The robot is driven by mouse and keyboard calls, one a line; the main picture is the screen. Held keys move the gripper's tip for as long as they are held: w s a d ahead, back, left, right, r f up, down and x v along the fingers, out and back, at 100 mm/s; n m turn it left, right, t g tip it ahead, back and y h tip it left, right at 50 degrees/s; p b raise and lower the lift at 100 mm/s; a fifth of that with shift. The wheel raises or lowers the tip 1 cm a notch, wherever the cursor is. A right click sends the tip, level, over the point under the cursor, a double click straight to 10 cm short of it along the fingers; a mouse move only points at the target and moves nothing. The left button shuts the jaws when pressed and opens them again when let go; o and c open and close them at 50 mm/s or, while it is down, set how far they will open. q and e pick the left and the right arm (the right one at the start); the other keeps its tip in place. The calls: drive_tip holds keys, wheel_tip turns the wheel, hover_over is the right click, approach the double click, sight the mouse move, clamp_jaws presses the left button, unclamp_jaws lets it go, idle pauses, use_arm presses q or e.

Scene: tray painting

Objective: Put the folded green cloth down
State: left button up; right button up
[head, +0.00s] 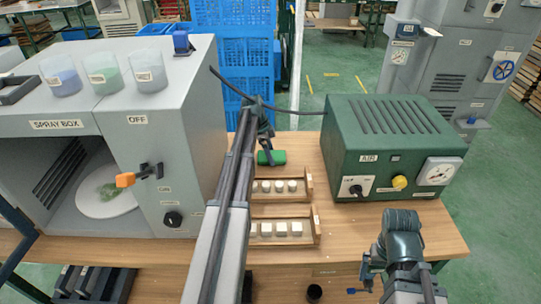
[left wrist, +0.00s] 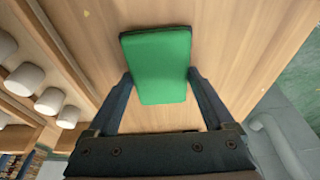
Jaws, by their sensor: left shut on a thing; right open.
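The folded green cloth (head: 271,157) is a small flat green block in the head view, at the far side of the wooden table behind the racks. My left gripper (head: 264,147) is shut on it. In the left wrist view the cloth (left wrist: 158,65) sits between the two fingertips, over bare wood. I cannot tell whether it touches the table. My right gripper (head: 362,280) is open and empty, near the table's front right edge.
Two wooden racks (head: 317,226) with several white pieces stand just in front of the cloth. The grey spray box (head: 181,130) is on the left and the green air unit (head: 340,143) on the right. Some bare table (head: 297,146) lies around the cloth.

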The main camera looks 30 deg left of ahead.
sight(262, 155)
use_arm(q)
drive_tip(key=shift+f, duration=0.1)
drive_tip(key=o, duration=1.1)
drive_tip(key=p+v, duration=1.1)
drive_tip(key=v, duration=0.1)
drive_tip(key=shift+d+p, duration=0.1)
drive_tip(key=shift+p, duration=0.25)
drive_tip(key=b+x, duration=1.2)
